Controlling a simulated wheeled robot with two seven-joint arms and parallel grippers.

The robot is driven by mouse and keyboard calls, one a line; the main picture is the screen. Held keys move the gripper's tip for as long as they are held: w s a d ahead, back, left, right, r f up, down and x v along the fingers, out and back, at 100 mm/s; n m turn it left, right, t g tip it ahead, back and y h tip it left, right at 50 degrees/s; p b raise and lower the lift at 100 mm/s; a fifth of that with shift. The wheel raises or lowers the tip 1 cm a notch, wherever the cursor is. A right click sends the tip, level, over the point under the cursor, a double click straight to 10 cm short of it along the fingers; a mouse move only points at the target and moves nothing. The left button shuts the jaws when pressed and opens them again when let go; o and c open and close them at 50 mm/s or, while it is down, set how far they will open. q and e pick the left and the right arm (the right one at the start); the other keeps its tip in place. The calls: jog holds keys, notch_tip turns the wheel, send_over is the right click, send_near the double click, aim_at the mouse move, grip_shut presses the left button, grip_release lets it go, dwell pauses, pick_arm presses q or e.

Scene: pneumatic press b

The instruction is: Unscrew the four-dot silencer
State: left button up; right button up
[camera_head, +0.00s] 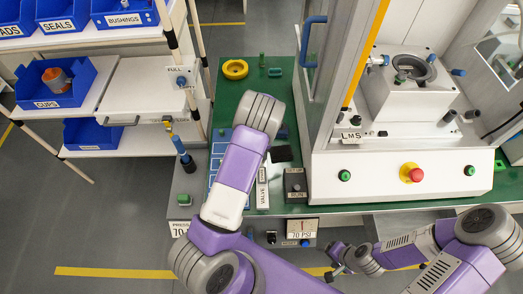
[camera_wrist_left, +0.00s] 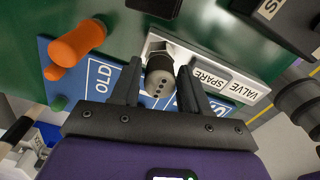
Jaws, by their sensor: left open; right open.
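The silencer (camera_wrist_left: 160,83) is a grey-brown cylinder with dark dots on its end face, in the middle of the left wrist view. My left gripper (camera_wrist_left: 158,75) is open, one dark finger on each side of the silencer, with gaps visible. In the head view my left arm hides this gripper and the silencer. My right gripper (camera_head: 337,262) is open and empty, low in the head view, in front of the bench and away from the silencer.
The white press (camera_head: 400,180) stands to the right on the green bench. A shelf with blue bins (camera_head: 55,85) is at left.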

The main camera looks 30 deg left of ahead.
pick_arm(q)
jog(key=m, duration=1.1)
jog(key=shift+m, duration=0.4)
jog(key=c, duration=0.6)
jog(key=n, duration=0.6)
jog(key=shift+n, duration=0.4)
jog(key=n, duration=0.5)
